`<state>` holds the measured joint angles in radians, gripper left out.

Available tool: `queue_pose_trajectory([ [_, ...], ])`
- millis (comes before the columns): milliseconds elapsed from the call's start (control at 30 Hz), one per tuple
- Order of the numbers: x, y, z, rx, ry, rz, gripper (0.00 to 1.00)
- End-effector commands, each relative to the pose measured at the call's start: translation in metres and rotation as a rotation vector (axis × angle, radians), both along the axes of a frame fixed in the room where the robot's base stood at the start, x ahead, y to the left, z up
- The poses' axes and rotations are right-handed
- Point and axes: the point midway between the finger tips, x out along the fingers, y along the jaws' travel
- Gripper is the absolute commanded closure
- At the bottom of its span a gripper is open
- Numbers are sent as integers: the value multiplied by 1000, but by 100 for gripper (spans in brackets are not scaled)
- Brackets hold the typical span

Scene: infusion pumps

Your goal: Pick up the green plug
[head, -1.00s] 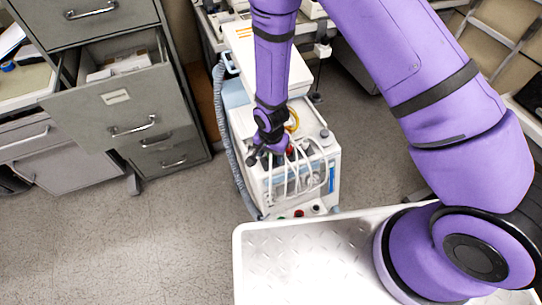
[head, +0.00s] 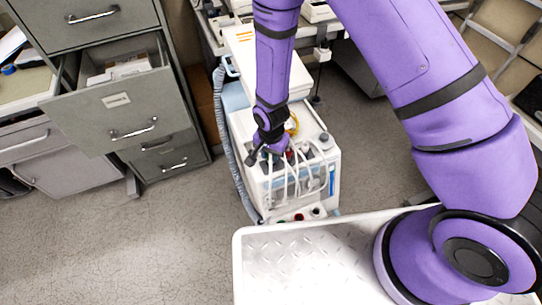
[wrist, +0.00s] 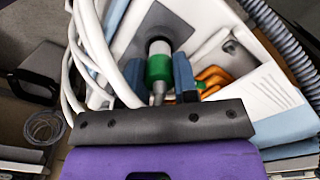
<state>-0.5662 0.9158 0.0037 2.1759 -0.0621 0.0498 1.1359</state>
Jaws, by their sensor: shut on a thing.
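The green plug (wrist: 159,68) has a white collar and a grey cable end. In the wrist view it stands between the two blue fingers of my gripper (wrist: 160,76), which is shut on it. The plug's far end points at a dark recess in the white pump housing (wrist: 205,22); I cannot tell whether it is still seated there. In the head view my gripper (head: 270,150) is over the top of the white pump cart (head: 328,160), and the green plug is hidden.
White cables (wrist: 84,50) loop close to the left of my gripper. An orange part (wrist: 213,78) lies just to its right. A grey corrugated hose (head: 226,130) runs down the cart's left side. An open cabinet drawer (head: 110,105) stands to the left, with clear floor in front.

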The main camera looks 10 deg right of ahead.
Motion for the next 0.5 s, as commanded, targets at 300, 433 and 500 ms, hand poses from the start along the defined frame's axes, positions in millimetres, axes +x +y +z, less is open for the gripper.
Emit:
queue_pose_trajectory([
  [300, -43, -6, 22, -2, 3, 3, 100],
  [433, -72, -10, 24, -2, 3, 3, 100],
  [500, -87, -13, 26, -2, 2, 3, 100],
])
